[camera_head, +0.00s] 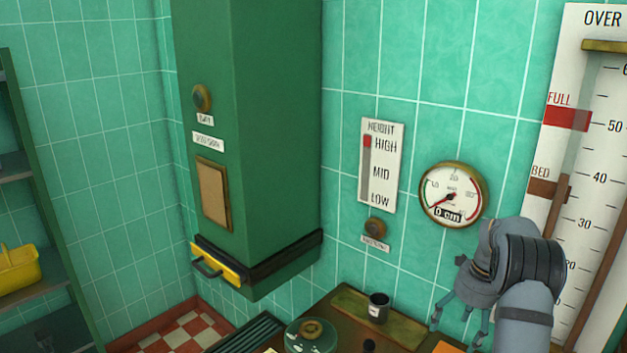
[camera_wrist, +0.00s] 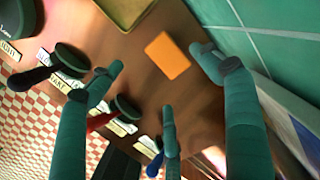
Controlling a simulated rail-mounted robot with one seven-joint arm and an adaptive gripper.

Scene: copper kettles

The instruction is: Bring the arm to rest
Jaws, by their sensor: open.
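My gripper (camera_head: 460,322) is at the lower right in the head view, in front of the tiled wall and below the round gauge. Its grey fingers point down and are spread, with nothing visible between them. In the wrist view the teal-looking fingers of my gripper (camera_wrist: 160,82) stand apart over a brown wooden surface (camera_wrist: 195,105). An orange block (camera_wrist: 167,55) lies on that surface, seen between the fingers and apart from them.
Levers with black (camera_wrist: 30,77), red (camera_wrist: 100,121) and blue (camera_wrist: 155,165) handles stand near my fingers. A green column (camera_head: 270,140) hangs left; a tall scale (camera_head: 590,130) stands right.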

